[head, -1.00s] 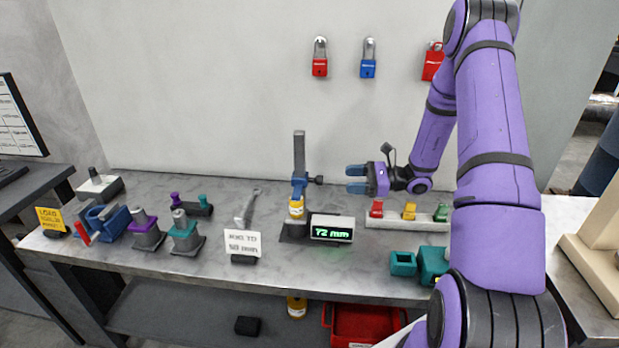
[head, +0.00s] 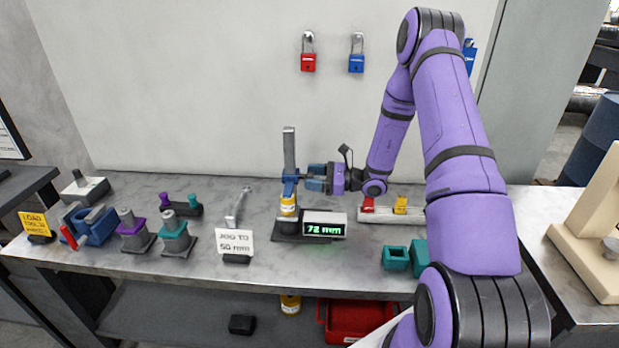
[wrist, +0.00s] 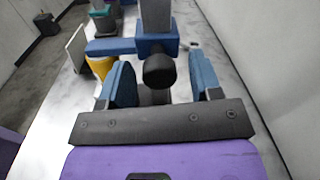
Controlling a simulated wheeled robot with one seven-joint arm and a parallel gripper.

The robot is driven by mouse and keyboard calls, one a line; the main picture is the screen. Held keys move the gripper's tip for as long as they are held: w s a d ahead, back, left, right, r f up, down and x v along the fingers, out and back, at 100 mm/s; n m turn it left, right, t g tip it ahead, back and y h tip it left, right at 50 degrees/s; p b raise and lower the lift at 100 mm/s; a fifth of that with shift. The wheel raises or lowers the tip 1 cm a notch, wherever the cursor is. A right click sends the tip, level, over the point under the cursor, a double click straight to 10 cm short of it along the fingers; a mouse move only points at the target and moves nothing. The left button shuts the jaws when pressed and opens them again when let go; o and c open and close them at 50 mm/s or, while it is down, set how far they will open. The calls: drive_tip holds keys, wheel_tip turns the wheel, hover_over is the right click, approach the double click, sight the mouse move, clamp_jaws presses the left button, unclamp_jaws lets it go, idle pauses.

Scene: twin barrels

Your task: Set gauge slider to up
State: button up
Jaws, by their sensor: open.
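The height gauge stands on the workbench with an upright grey column (head: 289,150) on a dark base (head: 287,238). Its blue slider (head: 290,183) sits partway up the column, just above a yellow-banded cylinder (head: 288,206). The display (head: 324,226) reads 72 mm. My gripper (head: 314,178) is at the right of the slider, pointing left. In the wrist view the blue slider (wrist: 140,46) lies ahead, and its black knob (wrist: 159,71) is between the open fingers of my gripper (wrist: 160,84). Clear gaps show on both sides of the knob.
A sign (head: 234,242) reading "50 mm" stands left of the gauge. A spanner (head: 238,205) and several purple and teal fixtures are farther left. A rail with coloured blocks (head: 401,205) and teal blocks (head: 396,258) are at the right. The wall is behind.

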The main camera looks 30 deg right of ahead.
drive_tip(key=shift+w+a, duration=0.35)
drive_tip(key=shift+a, duration=0.15)
clamp_jaws()
wheel_tip(320, 180, up, 10)
drive_tip(key=shift+w+r, duration=0.1)
drive_tip(key=shift+r, duration=0.05)
idle(0.3)
unclamp_jaws()
drive_tip(key=v, duration=1.1)
